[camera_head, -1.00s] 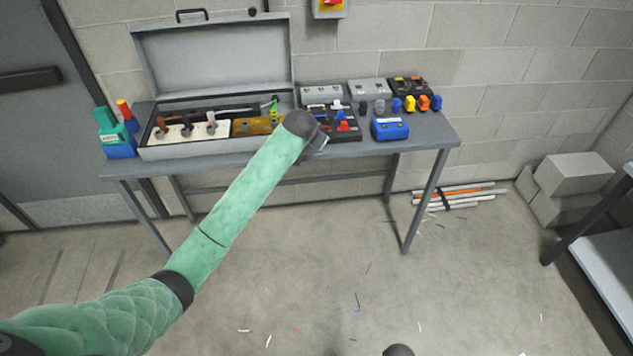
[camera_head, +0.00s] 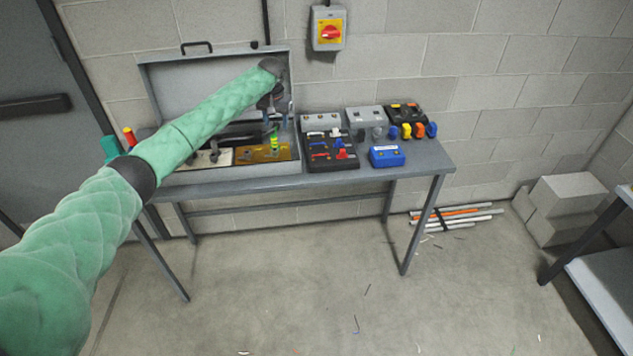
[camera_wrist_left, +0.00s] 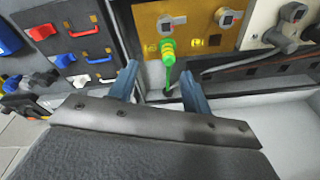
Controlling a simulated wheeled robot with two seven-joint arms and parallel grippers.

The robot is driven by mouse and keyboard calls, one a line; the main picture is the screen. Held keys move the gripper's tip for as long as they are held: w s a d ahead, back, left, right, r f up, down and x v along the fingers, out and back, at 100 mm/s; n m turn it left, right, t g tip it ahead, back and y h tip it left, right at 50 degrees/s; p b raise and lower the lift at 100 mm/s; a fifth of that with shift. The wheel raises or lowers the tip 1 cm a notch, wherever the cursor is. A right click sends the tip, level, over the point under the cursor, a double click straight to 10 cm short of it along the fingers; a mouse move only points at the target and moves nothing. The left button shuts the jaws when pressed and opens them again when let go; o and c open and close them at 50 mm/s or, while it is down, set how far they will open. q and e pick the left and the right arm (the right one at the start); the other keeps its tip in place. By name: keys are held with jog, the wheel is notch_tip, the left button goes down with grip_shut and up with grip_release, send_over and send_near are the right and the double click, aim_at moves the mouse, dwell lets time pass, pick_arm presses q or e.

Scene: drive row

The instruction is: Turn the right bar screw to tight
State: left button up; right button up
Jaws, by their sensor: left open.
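The gold bar plate (camera_head: 250,155) lies in the grey open case (camera_head: 235,170). In the left wrist view the gold plate (camera_wrist_left: 195,38) carries two grey screw heads, one at its left (camera_wrist_left: 166,23) and one at its right (camera_wrist_left: 228,18). That view seems turned round from the head view, so the left head there looks like the right bar screw. A green-and-yellow wire end (camera_wrist_left: 169,48) sits beside it. My left gripper (camera_head: 276,116) is above the case, fingers down. Its fingers (camera_wrist_left: 160,88) are open, apart from the plate, with nothing held. My right gripper is out of view.
A pale plate with grey knobs (camera_head: 216,157) is left of the gold plate. A black tray with red and blue parts (camera_head: 331,163) and a blue box (camera_head: 386,156) stand right. The raised lid (camera_head: 180,85) rises behind my arm. The table front (camera_head: 370,180) has bare room.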

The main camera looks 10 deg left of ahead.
aim_at(272, 153)
pick_arm(q)
jog(key=shift+s+a+f+n+g+h, duration=0.15)
jog(key=shift+s+a+f+n+g, duration=0.1)
jog(key=shift+s+f+n+g, duration=0.3)
jog(key=shift+s+a+f+n+g+h, duration=0.2)
jog(key=shift+s+f+n+g, duration=0.2)
jog(key=shift+f+n, duration=0.2)
notch_tip(272, 153, down, 5)
jog(key=p, duration=0.3)
jog(key=shift+s+f, duration=0.1)
jog(key=shift+f, duration=0.05)
jog(key=shift+f+p, duration=0.35)
jog(key=shift+f, duration=0.95)
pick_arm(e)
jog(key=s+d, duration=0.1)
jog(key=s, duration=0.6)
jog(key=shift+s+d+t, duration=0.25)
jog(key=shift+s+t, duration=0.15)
pick_arm(q)
jog(key=shift+c, duration=0.2)
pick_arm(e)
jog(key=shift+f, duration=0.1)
pick_arm(q)
jog(key=c, duration=1)
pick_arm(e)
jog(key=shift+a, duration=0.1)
